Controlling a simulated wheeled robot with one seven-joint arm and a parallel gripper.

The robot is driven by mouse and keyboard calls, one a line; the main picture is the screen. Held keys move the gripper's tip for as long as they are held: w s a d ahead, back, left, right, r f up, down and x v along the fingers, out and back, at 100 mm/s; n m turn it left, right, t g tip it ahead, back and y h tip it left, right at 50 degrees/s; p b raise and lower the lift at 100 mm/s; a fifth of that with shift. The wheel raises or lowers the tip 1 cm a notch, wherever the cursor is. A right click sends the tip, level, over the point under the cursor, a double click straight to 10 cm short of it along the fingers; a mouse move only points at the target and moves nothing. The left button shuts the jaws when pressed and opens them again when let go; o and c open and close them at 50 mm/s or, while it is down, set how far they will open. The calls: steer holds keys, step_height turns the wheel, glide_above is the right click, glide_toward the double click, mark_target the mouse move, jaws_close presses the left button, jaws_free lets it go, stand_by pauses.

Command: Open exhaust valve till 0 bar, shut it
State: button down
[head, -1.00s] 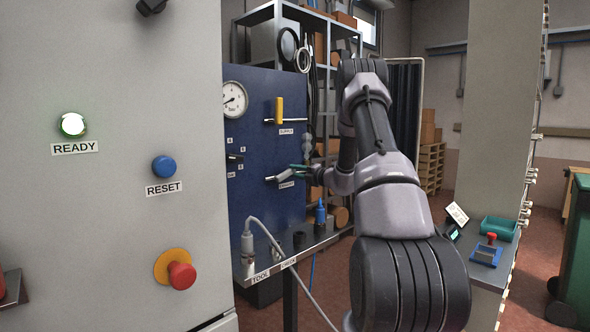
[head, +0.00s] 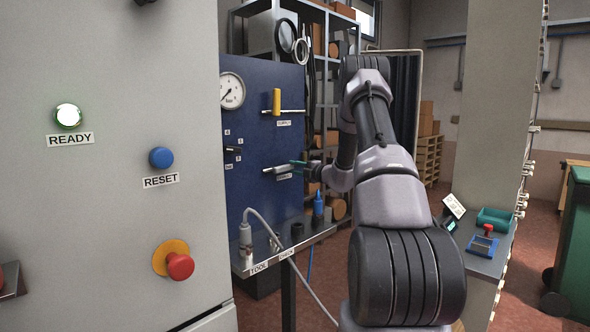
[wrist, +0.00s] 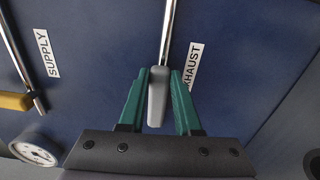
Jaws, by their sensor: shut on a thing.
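The grey exhaust valve handle (wrist: 157,98) sits between the green fingers of my gripper (wrist: 160,72), which is shut on it. The handle lies in line with its metal pipe (wrist: 167,35), beside the EXHAUST label (wrist: 193,66). In the head view my gripper (head: 299,164) is at the lower pipe of the blue panel (head: 255,188), and the fingers partly cover the handle. The pressure gauge (head: 232,90) is at the panel's upper left. Its needle points down and left, near the low end; the exact reading is too small to tell.
The yellow supply handle (head: 277,102) stands crosswise to its pipe above the exhaust valve. A shelf with a cable connector (head: 246,235) and a blue bottle (head: 318,205) lies below. The grey cabinet (head: 110,240) with buttons fills the left.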

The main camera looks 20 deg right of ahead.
steer(key=c, duration=0.6)
jaws_free()
steer(key=v, duration=1)
steer(key=shift+s, duration=0.4)
steer(key=shift+d+f, duration=0.1)
